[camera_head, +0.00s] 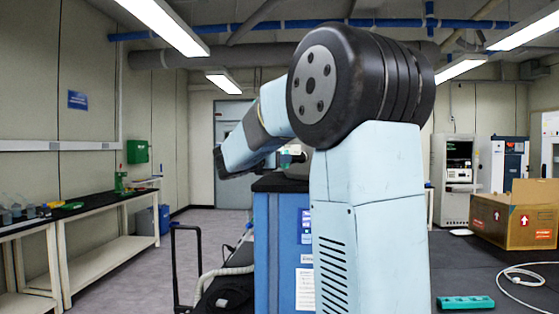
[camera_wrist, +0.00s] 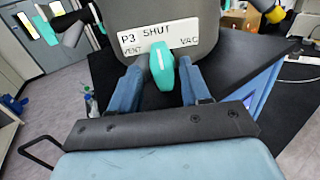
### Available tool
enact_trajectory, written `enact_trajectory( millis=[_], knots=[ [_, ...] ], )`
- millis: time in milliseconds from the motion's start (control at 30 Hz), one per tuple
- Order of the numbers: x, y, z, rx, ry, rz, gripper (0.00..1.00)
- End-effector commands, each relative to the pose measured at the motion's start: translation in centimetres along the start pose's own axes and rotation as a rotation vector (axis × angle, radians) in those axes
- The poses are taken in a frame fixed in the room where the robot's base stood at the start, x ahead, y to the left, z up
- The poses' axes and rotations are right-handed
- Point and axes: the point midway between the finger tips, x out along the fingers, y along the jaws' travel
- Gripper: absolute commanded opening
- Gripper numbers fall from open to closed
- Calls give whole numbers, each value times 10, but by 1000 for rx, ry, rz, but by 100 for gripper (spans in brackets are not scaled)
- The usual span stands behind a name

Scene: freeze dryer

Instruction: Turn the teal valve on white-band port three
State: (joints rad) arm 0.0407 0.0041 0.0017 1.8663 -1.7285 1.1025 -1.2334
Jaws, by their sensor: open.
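The teal valve (camera_wrist: 162,68) is in the wrist view, in front of a dark grey body with a white label (camera_wrist: 158,34) reading "P3", "SHUT", "VENT" and "VAC". My gripper (camera_wrist: 161,75) is open, with one blue finger on each side of the valve handle. A gap shows between the handle and each finger; I cannot tell how deep the handle sits between them. In the head view my arm hides the gripper and most of the dryer's top. A small teal part (camera_head: 292,151) shows beside the arm there.
Another teal handle (camera_wrist: 44,29) is at upper left in the wrist view, near a black-and-white part. A yellow-and-black part (camera_wrist: 273,12) is at upper right. The blue cabinet (camera_head: 273,245) has a black top. A bench (camera_head: 85,222) stands left, a cardboard box (camera_head: 515,222) right.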

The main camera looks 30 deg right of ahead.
Motion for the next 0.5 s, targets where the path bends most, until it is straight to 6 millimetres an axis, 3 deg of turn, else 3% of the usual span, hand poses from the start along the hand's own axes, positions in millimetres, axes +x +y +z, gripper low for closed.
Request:
enact_trajectory(
  millis=[500],
  knots=[
    [-97, 2, -1, 0, -1, 3, 47]
  ],
)
